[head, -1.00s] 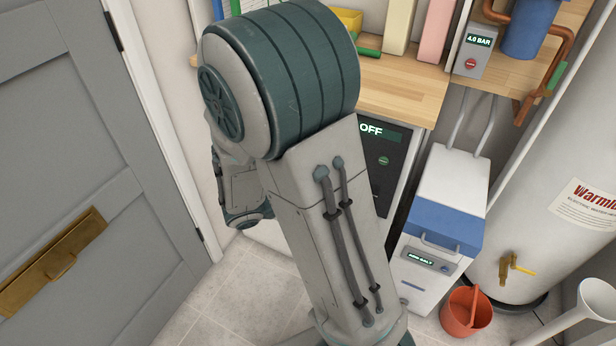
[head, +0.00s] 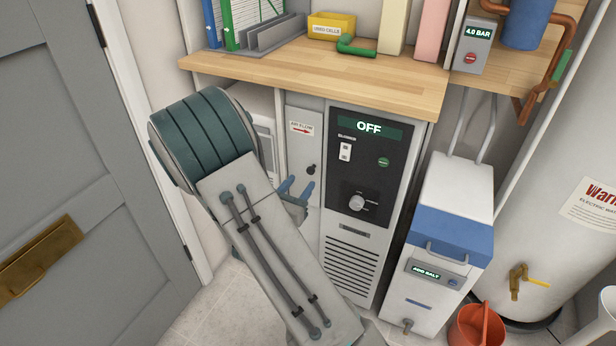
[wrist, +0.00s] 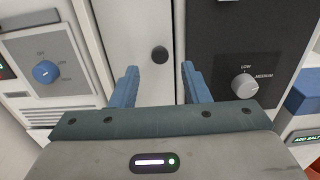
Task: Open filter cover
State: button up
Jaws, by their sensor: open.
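The filter cover (head: 301,150) is a narrow light-grey panel left of a black control panel. It carries an air-flow label with a red arrow and looks closed. Its small round black knob (head: 311,170) also shows in the wrist view (wrist: 159,54). My gripper (head: 297,188) is open and empty in front of the cover, just below the knob in the head view. In the wrist view, the blue fingers (wrist: 158,76) point at the cover, and the knob appears between and slightly beyond their tips. No contact is visible.
The blower unit's black panel (head: 368,160) reads OFF and has a switch and dial. A wooden counter (head: 330,75) with files overhangs the cover. A white salt unit (head: 450,190) and red bucket (head: 478,325) stand to the right. A grey door (head: 80,130) is at left.

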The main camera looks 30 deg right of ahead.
aim_at(310, 172)
jog(key=x, duration=0.5)
jog(key=shift+w+d+b, duration=0.2)
jog(key=shift+d+b, duration=0.05)
jog(key=shift+b, duration=0.15)
grip_shut()
